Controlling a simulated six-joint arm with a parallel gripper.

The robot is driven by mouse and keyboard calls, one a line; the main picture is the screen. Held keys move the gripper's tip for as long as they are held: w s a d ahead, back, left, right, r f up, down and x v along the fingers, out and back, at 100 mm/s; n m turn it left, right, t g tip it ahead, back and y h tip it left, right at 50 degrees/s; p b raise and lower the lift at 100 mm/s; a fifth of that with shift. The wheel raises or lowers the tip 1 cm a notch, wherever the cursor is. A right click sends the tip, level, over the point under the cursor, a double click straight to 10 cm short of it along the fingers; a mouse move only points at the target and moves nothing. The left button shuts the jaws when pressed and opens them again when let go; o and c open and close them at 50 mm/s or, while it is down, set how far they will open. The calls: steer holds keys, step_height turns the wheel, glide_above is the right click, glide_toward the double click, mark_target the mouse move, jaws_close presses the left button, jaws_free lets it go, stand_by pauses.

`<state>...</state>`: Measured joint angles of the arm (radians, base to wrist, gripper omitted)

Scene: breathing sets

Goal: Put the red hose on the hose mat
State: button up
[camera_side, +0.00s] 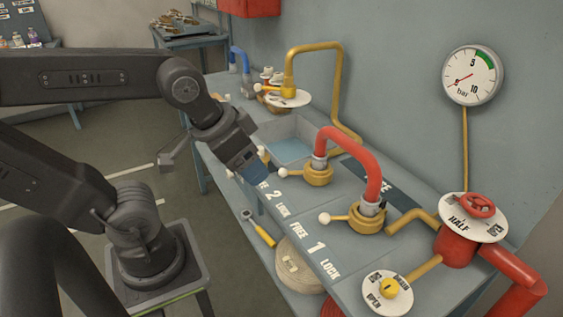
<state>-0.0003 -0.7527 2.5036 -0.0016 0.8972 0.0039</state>
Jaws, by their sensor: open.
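The red hose (352,140) is a stiff arch standing over the bench. Its left end, with a grey collar, stands at a brass fitting (318,177) by the 2 marking. Its right end stands at a second brass fitting (366,219) by the 1 marking. I cannot tell whether either end is locked. A dark mat (400,192) with white letters lies behind the hose, partly hidden by it; it appears to be the hose mat. My gripper (255,177) is open, left of the hose and apart from it, above the bench's front edge. Its fingers are hard to make out.
Both fittings have levers with white knobs. A yellow pipe (335,85) arches behind a sink of blue water (289,149). A red valve (458,245) and a yellow-knob dial (388,292) stand at the right. A gauge (472,76) hangs on the wall.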

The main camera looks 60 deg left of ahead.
stand_by(0.3)
steer(key=n+t+y, duration=0.8)
steer(key=n+y, duration=0.6)
steer(key=n, duration=1.5)
glide_toward(348, 151)
steer(key=x, duration=1)
steer(key=shift+w+a, duration=0.2)
steer(key=shift+w, duration=0.05)
jaws_close()
